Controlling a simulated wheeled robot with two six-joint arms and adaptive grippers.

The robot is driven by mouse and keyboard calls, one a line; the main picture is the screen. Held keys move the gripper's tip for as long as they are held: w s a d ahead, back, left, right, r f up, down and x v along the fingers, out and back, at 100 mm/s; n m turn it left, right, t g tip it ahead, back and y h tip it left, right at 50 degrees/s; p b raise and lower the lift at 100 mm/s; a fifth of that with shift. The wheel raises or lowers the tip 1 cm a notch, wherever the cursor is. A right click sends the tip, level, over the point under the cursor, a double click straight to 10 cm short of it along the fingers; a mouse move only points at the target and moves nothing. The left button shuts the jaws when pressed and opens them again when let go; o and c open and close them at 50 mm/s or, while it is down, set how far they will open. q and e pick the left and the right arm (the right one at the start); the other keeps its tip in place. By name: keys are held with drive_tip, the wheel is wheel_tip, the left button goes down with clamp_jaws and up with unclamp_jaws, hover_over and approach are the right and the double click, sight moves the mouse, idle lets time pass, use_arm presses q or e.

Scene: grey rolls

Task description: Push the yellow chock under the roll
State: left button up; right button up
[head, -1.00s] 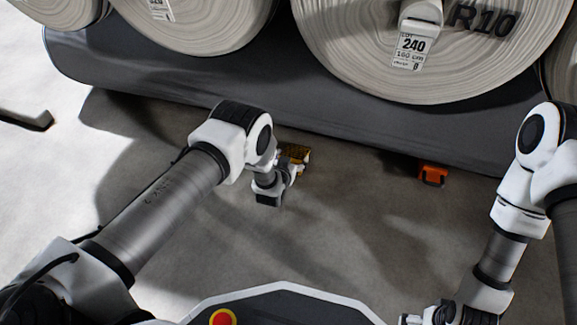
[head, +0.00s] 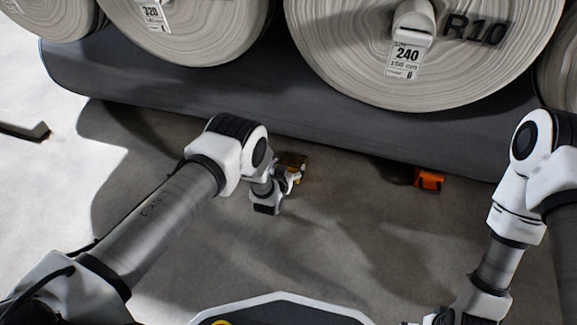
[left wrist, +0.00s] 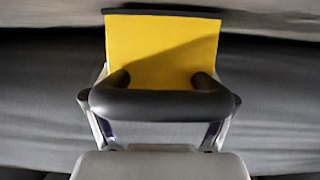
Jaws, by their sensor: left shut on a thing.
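The yellow chock (head: 293,160) sits on the floor at the near lower edge of the long dark grey roll (head: 330,118), in its shadow. In the left wrist view the chock's yellow face (left wrist: 160,50) is large, with a black handle (left wrist: 160,104) in front. My left gripper (head: 287,181) is shut on the chock, at the handle. How far the chock reaches under the roll is hidden. My right gripper (head: 440,317) is at the bottom edge, partly cut off, and its jaws are not clear.
An orange chock (head: 428,180) sits at the same roll's lower edge to the right. Pale rolls, one with a 240 label (head: 407,58), rest above the dark roll. A dark bar (head: 25,132) lies at far left. The floor (head: 350,240) in front is clear.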

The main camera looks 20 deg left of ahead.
sight(294, 158)
use_arm(q)
drive_tip(key=shift+f, duration=0.1)
drive_tip(key=shift+w, duration=0.1)
drive_tip(key=shift+w+d, duration=0.1)
drive_tip(key=shift+w, duration=2.95)
drive_tip(key=o, duration=1.4)
drive_tip(key=shift+s+f, duration=0.1)
